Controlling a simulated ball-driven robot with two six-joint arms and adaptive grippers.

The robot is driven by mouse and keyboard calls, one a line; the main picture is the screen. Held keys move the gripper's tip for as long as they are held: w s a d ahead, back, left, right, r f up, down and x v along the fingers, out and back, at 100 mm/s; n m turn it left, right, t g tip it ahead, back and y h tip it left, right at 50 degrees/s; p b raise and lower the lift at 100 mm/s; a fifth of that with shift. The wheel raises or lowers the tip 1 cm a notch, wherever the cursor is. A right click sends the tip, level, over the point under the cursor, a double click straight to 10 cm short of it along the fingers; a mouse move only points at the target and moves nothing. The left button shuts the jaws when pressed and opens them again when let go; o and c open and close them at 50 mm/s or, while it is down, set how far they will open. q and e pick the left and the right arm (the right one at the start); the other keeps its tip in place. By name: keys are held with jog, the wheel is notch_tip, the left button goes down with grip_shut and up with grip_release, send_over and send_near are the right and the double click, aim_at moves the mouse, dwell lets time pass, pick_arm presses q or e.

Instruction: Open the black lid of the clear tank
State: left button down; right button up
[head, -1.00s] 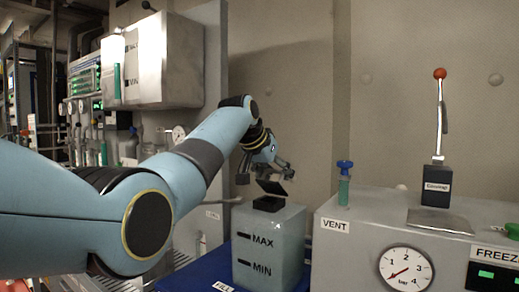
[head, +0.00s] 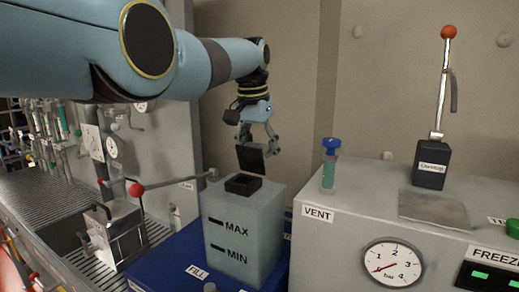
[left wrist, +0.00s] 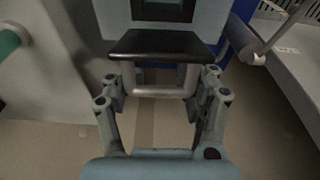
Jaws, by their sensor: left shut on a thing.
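The clear tank (head: 245,225), marked MAX and MIN, stands on a blue base. Its black lid (head: 251,158) stands raised, close to upright, at the back of the black square neck (head: 243,185), whose opening shows. My left gripper (head: 258,138) is just above and behind the lid, shut on it. In the left wrist view the black lid (left wrist: 158,45) lies ahead of the fingers of my left gripper (left wrist: 160,95), and its exact contact with them is hard to see. My right gripper is not in view.
Right of the tank is a grey cabinet (head: 340,232) with a VENT label, a green vial with a blue cap (head: 330,165), a gauge (head: 393,263) and a red-knobbed lever (head: 440,90).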

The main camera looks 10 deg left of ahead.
pick_arm(q)
jog(key=shift+w+r, duration=0.45)
jog(key=shift+r, duration=0.4)
jog(key=c, duration=0.8)
grip_release()
jog(key=shift+s, duration=0.1)
jog(key=o, duration=0.4)
jog(key=shift+s, duration=0.2)
jog(key=shift+o, duration=0.2)
jog(key=shift+w+f, duration=0.1)
jog(key=shift+f, duration=0.15)
notch_tip(320, 180, up, 12)
jog(key=s, duration=0.2)
jog(key=shift+a, duration=0.4)
jog(key=shift+f, duration=0.1)
